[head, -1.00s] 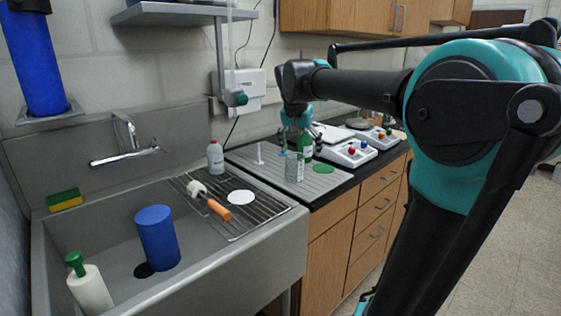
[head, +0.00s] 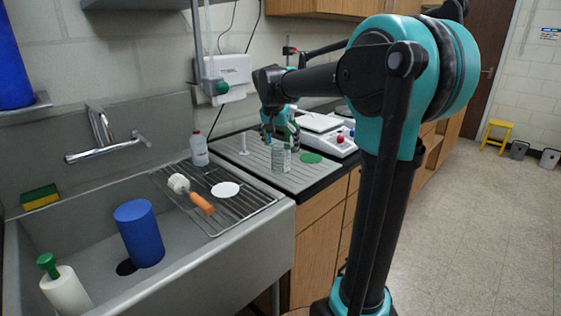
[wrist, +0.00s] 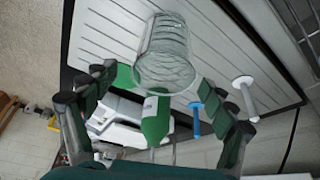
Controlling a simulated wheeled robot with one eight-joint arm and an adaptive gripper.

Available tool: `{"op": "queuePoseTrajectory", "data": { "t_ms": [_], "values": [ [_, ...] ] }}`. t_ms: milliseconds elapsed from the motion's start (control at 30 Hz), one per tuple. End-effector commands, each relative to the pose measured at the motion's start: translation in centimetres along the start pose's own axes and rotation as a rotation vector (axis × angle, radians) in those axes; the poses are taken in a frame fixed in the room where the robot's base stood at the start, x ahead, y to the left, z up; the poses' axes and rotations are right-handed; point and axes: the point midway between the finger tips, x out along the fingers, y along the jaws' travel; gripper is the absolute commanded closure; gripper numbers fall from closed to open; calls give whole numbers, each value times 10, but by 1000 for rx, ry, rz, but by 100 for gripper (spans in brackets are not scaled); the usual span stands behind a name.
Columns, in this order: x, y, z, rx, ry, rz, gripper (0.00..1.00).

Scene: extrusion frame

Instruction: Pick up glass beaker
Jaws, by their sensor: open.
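The glass beaker (head: 281,160) stands on the grey ribbed drainboard near its front edge. It is clear and ribbed; in the wrist view (wrist: 166,58) it appears large, at the upper middle. My gripper (head: 281,128) is just above and behind it in the head view, partly merged with the things there. In the wrist view my gripper (wrist: 157,95) is open, its fingers spread to the left and right of the beaker's line. Nothing is held between them, and I see no finger touching the beaker.
A green bottle (wrist: 155,122) and a small blue item (wrist: 195,120) are close to the beaker. A green disc (head: 311,158) lies right of it. A white peg-like piece (head: 243,145) stands left on the drainboard. A white bottle (head: 199,149) and wire rack (head: 240,207) are by the sink.

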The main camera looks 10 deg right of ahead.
Motion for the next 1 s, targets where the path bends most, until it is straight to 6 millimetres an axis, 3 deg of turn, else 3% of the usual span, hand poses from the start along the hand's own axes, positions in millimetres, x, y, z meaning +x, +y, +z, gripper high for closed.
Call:
{"op": "queuePoseTrajectory", "data": {
  "t_ms": [167, 500, 800, 1000],
  "values": [
    [10, -1, 0, 0, 0, 0, 16],
    [53, -4, 0, 1, 0, 0, 16],
    [58, -4, 0, 0, 0, 0, 16],
    [58, -4, 0, 0, 0, 0, 39]
  ]
}}
